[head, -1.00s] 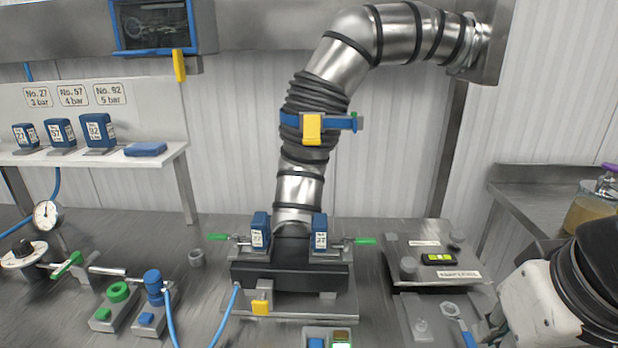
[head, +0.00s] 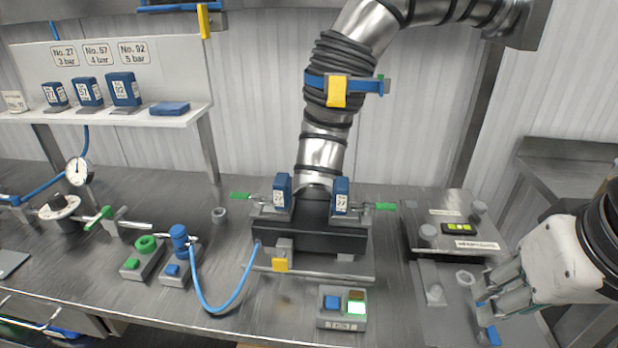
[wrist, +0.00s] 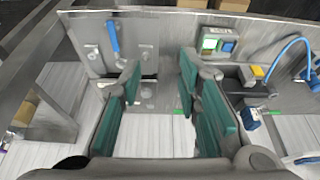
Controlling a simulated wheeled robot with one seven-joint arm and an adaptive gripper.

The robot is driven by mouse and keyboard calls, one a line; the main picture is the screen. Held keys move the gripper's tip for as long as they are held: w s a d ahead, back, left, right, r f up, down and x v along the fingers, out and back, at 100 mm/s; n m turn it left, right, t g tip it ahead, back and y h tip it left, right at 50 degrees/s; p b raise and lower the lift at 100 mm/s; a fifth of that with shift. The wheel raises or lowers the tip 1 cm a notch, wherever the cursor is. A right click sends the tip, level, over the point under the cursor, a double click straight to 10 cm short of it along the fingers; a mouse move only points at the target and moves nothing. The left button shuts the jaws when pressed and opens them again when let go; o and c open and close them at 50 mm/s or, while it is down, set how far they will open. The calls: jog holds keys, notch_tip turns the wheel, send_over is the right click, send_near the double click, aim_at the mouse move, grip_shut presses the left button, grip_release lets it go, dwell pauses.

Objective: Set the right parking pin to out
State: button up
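The right parking pin (head: 385,207) appears to be the green-tipped metal rod on the right side of the black fixture (head: 310,235), beside the right blue block (head: 341,196). A matching green-tipped pin (head: 240,196) sticks out on the left side. I cannot tell for sure whether the right pin is in or out. My gripper (head: 488,302) is at the right of the bench, over the grey plate, to the right of and nearer than the pin. In the wrist view my gripper (wrist: 160,95) has its teal pads spread, with nothing between them.
A raised grey plate (head: 425,200) with knobs and a small display (head: 458,228) stands between the fixture and my gripper. A blue-handled tool lies near my fingers. A button box (head: 342,308) sits in front of the fixture. A corrugated duct rises above it.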

jog(key=shift+o, duration=0.6)
jog(key=w+a+r+g+p, duration=0.1)
jog(key=w+a+r, duration=0.3)
jog(key=w, duration=0.4)
jog(key=shift+a+r+p, duration=0.2)
jog(key=shift+p, duration=0.55)
jog(key=g+p, duration=0.3)
jog(key=p, duration=0.3)
send_over(279, 259)
notch_tip(279, 259, down, 12)
notch_tip(279, 259, down, 13)
jog(key=shift+w+f+p, duration=0.1)
jog(key=shift+p, duration=1.15)
jog(key=shift+d, duration=0.1)
grip_shut()
